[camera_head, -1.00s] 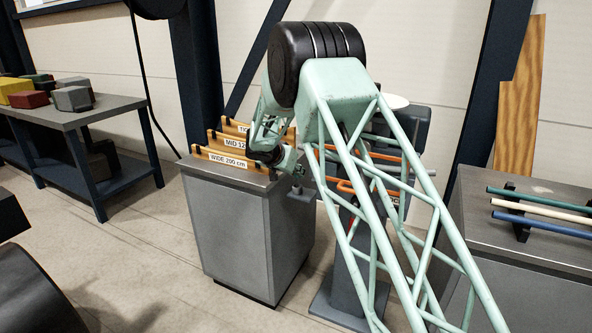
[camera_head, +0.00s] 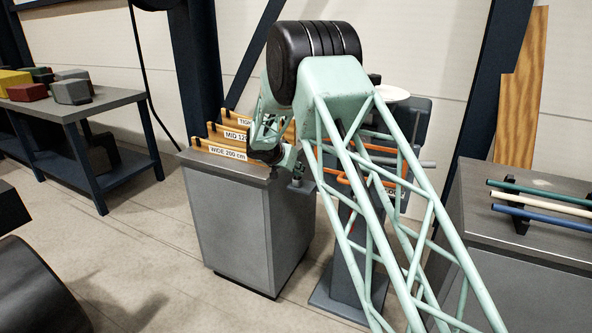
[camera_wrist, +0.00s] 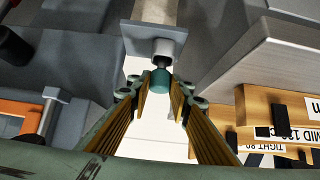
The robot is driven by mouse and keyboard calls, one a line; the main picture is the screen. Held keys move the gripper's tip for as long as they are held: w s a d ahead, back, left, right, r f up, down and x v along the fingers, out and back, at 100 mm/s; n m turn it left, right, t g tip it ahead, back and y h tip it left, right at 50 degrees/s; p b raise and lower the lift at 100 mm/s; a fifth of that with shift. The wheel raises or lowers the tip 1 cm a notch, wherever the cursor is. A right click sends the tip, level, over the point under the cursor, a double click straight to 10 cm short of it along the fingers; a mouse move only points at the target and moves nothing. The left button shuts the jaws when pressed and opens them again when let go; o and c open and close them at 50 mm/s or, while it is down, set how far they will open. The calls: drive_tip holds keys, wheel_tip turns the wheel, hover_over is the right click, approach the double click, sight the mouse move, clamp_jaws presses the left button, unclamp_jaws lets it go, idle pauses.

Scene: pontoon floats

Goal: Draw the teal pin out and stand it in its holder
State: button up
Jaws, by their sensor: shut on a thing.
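The teal pin (camera_wrist: 160,80) shows as a short teal end between my fingertips in the wrist view. It lines up with a grey sleeve (camera_wrist: 162,50) on a square grey plate (camera_wrist: 150,34); how far it sits inside the sleeve is hidden. My gripper (camera_wrist: 160,92) is shut on the pin from both sides. In the head view my gripper (camera_head: 287,166) is at the front right corner of the grey cabinet (camera_head: 240,225), above a small grey fitting (camera_head: 297,180). The pin cannot be made out there. I cannot tell which part is its holder.
Orange boards with labels, one reading WIDE 200 cm (camera_head: 228,153), stand on the cabinet. A dark grey stand (camera_head: 340,290) with orange bars is to its right. Green, white and blue rods lie on a rack (camera_head: 520,222) at far right.

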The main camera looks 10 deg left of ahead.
drive_tip(key=o, duration=1.1)
drive_tip(key=shift+c, duration=0.2)
drive_tip(key=shift+s+r, duration=0.1)
drive_tip(key=shift+r, duration=0.05)
drive_tip(key=v, duration=1.1)
drive_tip(key=shift+s+a+r, duration=0.15)
drive_tip(key=shift+s+r, duration=0.05)
drive_tip(key=shift+s, duration=0.05)
